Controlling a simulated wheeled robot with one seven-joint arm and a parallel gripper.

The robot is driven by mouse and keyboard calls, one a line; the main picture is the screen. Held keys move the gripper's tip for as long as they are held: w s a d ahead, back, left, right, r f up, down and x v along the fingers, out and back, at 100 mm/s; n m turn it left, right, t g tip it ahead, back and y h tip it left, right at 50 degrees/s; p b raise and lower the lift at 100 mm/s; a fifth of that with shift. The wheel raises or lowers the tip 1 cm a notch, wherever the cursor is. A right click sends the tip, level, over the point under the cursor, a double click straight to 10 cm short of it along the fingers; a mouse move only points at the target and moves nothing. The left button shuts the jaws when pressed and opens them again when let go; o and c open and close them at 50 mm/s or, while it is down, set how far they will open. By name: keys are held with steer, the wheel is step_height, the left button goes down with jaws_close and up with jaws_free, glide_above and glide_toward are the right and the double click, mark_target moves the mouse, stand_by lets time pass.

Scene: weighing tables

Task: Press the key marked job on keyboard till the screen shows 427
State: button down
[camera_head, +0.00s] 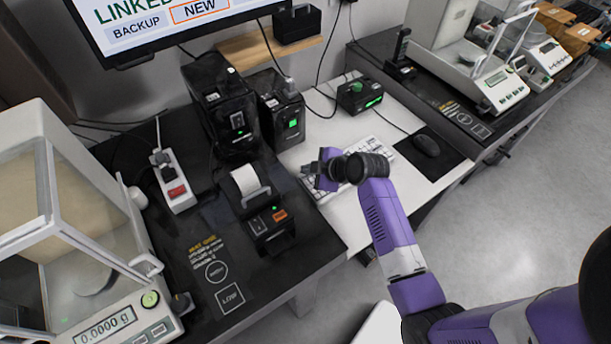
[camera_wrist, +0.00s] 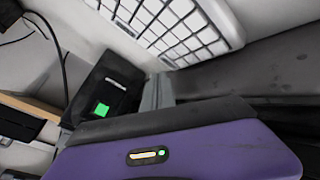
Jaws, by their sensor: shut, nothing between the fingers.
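The white keyboard (camera_head: 318,189) lies on the white middle table in the head view, partly covered by my arm. Its rows of pale keys (camera_wrist: 178,28) fill the top of the wrist view; the key marked job cannot be picked out. My gripper (camera_head: 322,168) is shut and empty, over the left part of the keyboard. Whether it touches a key cannot be told. In the wrist view the purple gripper body covers the bottom. The screen (camera_head: 160,50) at the top left is cut off by the frame; it shows LINKED, BACKUP and NEW, with no 427 visible.
A black box with a green light (camera_head: 292,125) and a label printer (camera_head: 252,190) stand left of the keyboard. A small box with a green display (camera_head: 360,96) stands behind it. A mouse (camera_head: 426,145) lies at right. Balances stand on both side tables.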

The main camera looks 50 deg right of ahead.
stand_by(0.7)
steer(key=shift+f+b, duration=0.4)
steer(key=shift+f, duration=0.05)
steer(key=shift+f+b, duration=0.3)
steer(key=shift+f, duration=0.05)
stand_by(0.5)
stand_by(0.3)
steer(key=shift+r+p, duration=0.6)
steer(key=shift+r, duration=0.2)
steer(key=shift+r, duration=0.1)
step_height(320, 180, up, 5)
steer(key=p, duration=0.4)
stand_by(0.8)
